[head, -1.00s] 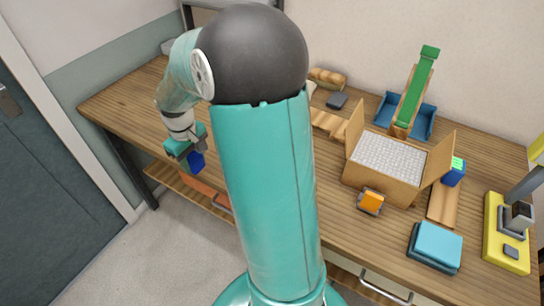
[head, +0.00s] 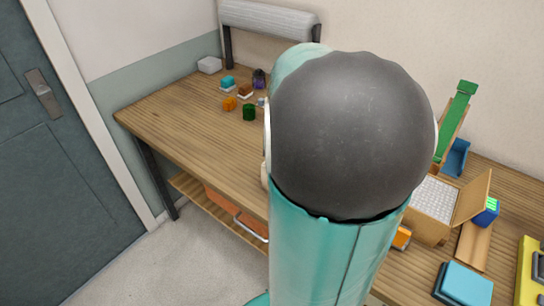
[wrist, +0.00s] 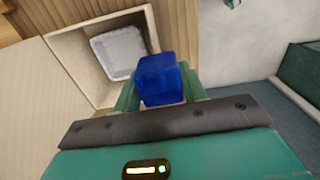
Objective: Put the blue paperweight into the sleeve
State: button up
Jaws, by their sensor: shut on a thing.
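In the wrist view, the blue paperweight (wrist: 160,79) is a glossy deep-blue block between the teal fingers of my gripper (wrist: 162,92), which is shut on it. A cream, square-mouthed open container (wrist: 72,62) lies beside it on the left, with a pale grey-white block (wrist: 118,52) inside. I cannot tell whether this container is the sleeve. The paperweight appears outside its opening. In the head view, my arm hides my gripper and the paperweight, and I cannot make out a sleeve for certain.
A cardboard box (head: 468,199) with open flaps and a teal stack (head: 465,284) are at right.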

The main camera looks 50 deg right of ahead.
jog(key=d+f, duration=0.4)
jog(key=d, duration=0.1)
jog(key=w+d+f, duration=0.1)
jog(key=d+f, duration=0.1)
jog(key=f, duration=0.1)
jog(key=shift+d, duration=0.2)
jog(key=shift+d+f, duration=0.15)
jog(key=shift+f, duration=1.45)
jog(key=shift+w+f, duration=0.1)
jog(key=shift+f, duration=0.2)
jog(key=o, duration=1)
jog(key=shift+c, duration=0.2)
